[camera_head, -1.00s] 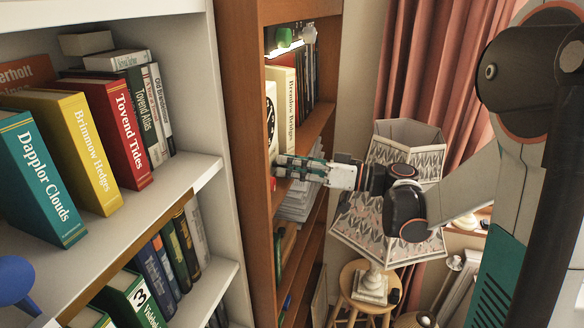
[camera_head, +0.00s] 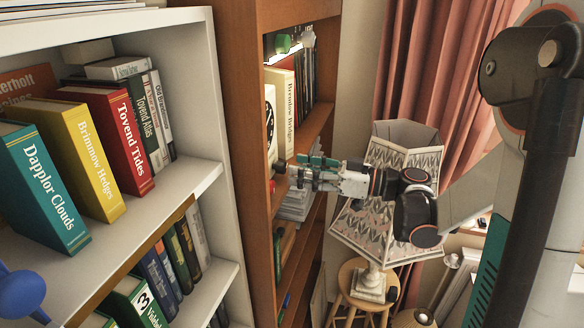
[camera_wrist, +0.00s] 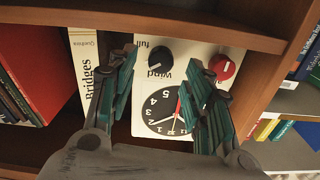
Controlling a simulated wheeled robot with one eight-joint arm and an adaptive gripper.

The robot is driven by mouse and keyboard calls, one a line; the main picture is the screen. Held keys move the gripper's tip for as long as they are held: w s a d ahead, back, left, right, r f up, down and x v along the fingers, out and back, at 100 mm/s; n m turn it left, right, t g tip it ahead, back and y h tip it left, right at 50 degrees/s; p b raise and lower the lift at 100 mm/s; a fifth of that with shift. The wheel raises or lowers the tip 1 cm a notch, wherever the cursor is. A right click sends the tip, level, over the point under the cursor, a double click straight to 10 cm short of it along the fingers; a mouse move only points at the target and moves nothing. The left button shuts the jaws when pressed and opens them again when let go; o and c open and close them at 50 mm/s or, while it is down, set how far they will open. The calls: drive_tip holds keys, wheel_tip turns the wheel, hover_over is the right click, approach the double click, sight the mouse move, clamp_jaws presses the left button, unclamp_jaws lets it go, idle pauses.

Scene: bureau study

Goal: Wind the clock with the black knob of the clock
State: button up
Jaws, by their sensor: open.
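The clock (camera_wrist: 200,62) is a white box with a black dial (camera_wrist: 167,112) in the wrist view. Its black knob (camera_wrist: 160,55) sits beside the word "wind". A red knob (camera_wrist: 222,66) is to its right. In the head view the clock (camera_head: 270,105) stands on the brown shelf, seen from the side, with the black knob (camera_head: 279,166) sticking out low down. My gripper (camera_head: 300,172) is open and empty, just right of that knob and apart from it. In the wrist view my gripper's fingertips (camera_wrist: 161,68) lie either side of the black knob.
A cream book (camera_head: 281,98) stands against the clock on the brown bookcase (camera_head: 240,120). A white bookcase (camera_head: 205,182) with several books is at the left. A patterned lampshade (camera_head: 385,200) on a stool is close behind my gripper and arm.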

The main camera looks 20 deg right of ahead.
drive_tip(key=b+v, duration=0.1)
drive_tip(key=v, duration=0.9)
drive_tip(key=shift+s+d+b, duration=0.2)
drive_tip(key=shift+b, duration=0.15)
